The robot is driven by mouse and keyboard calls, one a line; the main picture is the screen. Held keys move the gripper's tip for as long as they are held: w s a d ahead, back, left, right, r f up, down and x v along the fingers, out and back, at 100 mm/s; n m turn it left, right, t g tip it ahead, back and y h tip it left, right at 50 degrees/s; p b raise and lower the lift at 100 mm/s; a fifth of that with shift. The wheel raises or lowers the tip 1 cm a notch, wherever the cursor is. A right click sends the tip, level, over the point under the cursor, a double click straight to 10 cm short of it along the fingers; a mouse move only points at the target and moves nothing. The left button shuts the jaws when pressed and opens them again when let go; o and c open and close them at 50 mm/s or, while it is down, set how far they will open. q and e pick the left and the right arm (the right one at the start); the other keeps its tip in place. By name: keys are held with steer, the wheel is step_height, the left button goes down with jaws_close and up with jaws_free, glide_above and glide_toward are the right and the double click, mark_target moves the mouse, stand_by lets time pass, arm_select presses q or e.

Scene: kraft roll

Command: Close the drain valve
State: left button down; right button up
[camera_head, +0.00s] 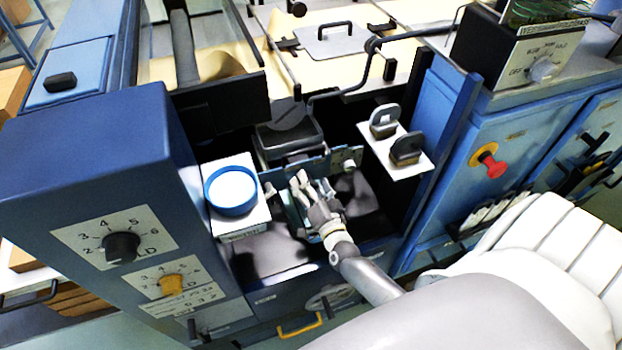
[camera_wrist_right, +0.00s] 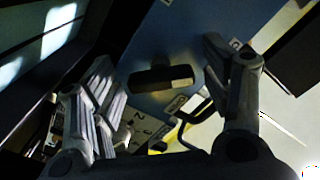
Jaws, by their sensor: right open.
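My right gripper (camera_head: 310,190) is open in the recessed bay in the middle of the head view, in front of a blue bar. In the right wrist view its two fingers (camera_wrist_right: 160,88) stand wide apart with nothing between them in contact. A black handle (camera_wrist_right: 160,78) on a blue panel shows beyond the gap between them. I cannot tell for sure which part is the drain valve. A yellow handle (camera_head: 298,326) sits low on the machine front, below the gripper. My left gripper is not in view.
A control box (camera_head: 122,245) stands left, and a red knob (camera_head: 494,168) sits on the right blue cabinet.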

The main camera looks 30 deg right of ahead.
steer(key=v, duration=1.2)
steer(key=shift+r, duration=0.1)
stand_by(0.4)
